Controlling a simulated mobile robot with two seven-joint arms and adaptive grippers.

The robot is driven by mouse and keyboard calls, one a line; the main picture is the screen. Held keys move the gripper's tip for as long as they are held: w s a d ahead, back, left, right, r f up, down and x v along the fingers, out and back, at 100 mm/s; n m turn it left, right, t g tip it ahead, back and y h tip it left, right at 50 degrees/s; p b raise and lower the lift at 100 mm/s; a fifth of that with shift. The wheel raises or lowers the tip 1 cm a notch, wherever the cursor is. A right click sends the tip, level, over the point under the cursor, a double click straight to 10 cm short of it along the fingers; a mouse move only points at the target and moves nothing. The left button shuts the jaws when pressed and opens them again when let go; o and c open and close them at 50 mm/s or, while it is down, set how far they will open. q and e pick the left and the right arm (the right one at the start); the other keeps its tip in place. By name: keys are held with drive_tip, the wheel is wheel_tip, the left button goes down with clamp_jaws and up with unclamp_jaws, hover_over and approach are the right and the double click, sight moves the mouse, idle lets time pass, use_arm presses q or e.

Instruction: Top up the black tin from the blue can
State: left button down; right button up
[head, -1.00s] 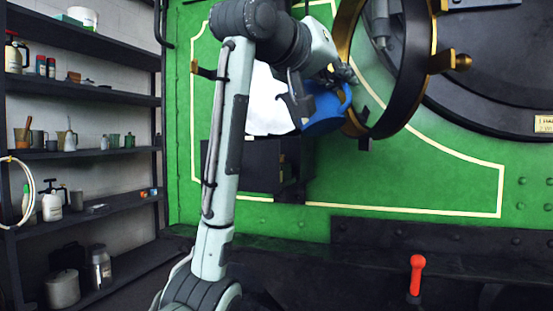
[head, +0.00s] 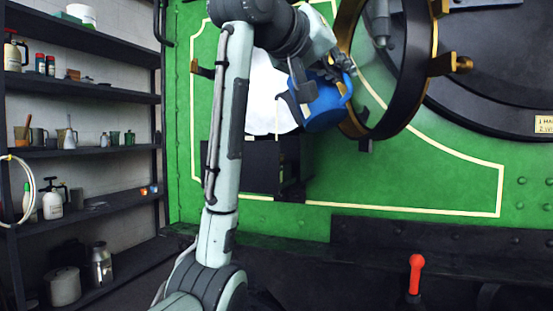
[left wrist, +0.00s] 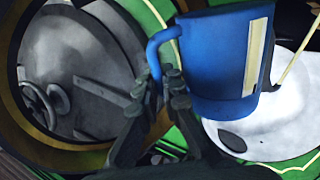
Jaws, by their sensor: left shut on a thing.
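The blue can (head: 324,107) hangs in front of the green panel in the head view, tilted. My left gripper (head: 344,68) is shut on its handle. In the left wrist view the can (left wrist: 212,60) fills the upper middle, with a pale strip on its side, and the gripper's fingers (left wrist: 163,88) close on the handle. I cannot pick out the black tin for sure. A dark oval (left wrist: 232,141) shows on the white surface below the can in the left wrist view. My right gripper is not in view.
A white sheet-like thing (head: 265,100) is behind my left arm, above a black box-like form (head: 255,168). A brass-edged ring door (head: 405,95) stands open close right of the can. Shelves (head: 85,95) with vessels are left. A red-handled lever (head: 416,265) rises lower right.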

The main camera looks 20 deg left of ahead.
use_arm(q)
drive_tip(key=shift+r, duration=0.15)
drive_tip(key=shift+w+a+r+n, duration=0.15)
drive_tip(key=shift+r+n, duration=0.25)
drive_tip(key=shift+r, duration=0.35)
idle(0.8)
drive_tip(key=shift+w+a+r+n+g, duration=0.1)
drive_tip(key=shift+a+r+n+g, duration=0.15)
drive_tip(key=shift+r+n, duration=0.4)
drive_tip(key=shift+r, duration=0.1)
idle(0.5)
drive_tip(key=shift+d+f+m+b, duration=0.15)
drive_tip(key=shift+f+m+b, duration=0.3)
drive_tip(key=shift+r, duration=0.15)
idle(0.5)
